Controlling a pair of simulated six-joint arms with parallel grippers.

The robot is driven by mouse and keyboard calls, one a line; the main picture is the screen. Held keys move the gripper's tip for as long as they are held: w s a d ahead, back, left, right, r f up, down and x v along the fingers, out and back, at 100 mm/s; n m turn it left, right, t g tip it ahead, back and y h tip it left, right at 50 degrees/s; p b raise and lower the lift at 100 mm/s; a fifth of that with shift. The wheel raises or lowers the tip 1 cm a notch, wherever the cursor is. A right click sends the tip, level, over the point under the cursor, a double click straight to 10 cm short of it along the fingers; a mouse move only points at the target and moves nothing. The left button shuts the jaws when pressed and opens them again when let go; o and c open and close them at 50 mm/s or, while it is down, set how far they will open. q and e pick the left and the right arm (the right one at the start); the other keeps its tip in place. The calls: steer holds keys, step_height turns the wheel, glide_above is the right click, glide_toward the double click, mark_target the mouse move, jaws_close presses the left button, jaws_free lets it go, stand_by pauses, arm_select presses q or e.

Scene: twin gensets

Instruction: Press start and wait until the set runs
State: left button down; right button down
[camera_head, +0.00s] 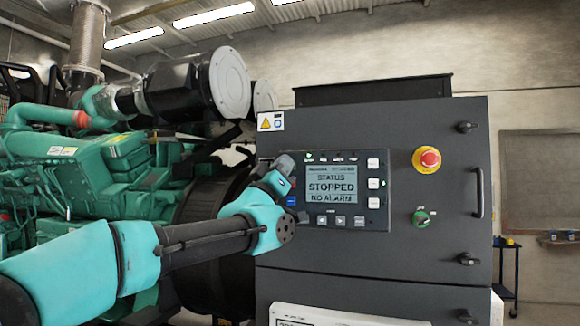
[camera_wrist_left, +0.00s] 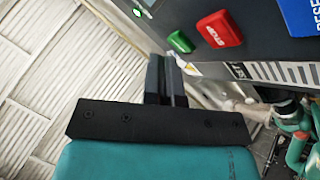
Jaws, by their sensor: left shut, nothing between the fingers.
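The genset controller (camera_head: 342,222) is on the front of a dark cabinet. Its screen (camera_head: 331,186) reads STATUS STOPPED, NO ALARM. My left gripper (camera_head: 285,165) is at the controller's upper left edge and hides part of its left button column. In the left wrist view the shut, empty fingers (camera_wrist_left: 163,62) point towards a green button (camera_wrist_left: 180,42), with the tips just beside it; I cannot tell whether they touch. Next to it are a red STOP button (camera_wrist_left: 219,29) and a blue RESET button (camera_wrist_left: 300,15). My right gripper is not in view.
A red emergency stop (camera_head: 426,160) on a yellow ring and a green rotary switch (camera_head: 422,217) sit right of the controller. A door handle (camera_head: 479,191) sticks out further right. The green engine (camera_head: 100,170) stands left of the cabinet, beside my left arm.

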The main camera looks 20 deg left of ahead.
arm_select(q)
steer(key=shift+w, duration=0.45)
stand_by(0.8)
steer(key=shift+s, duration=0.95)
steer(key=s, duration=0.6)
steer(key=shift+a, duration=0.2)
stand_by(0.8)
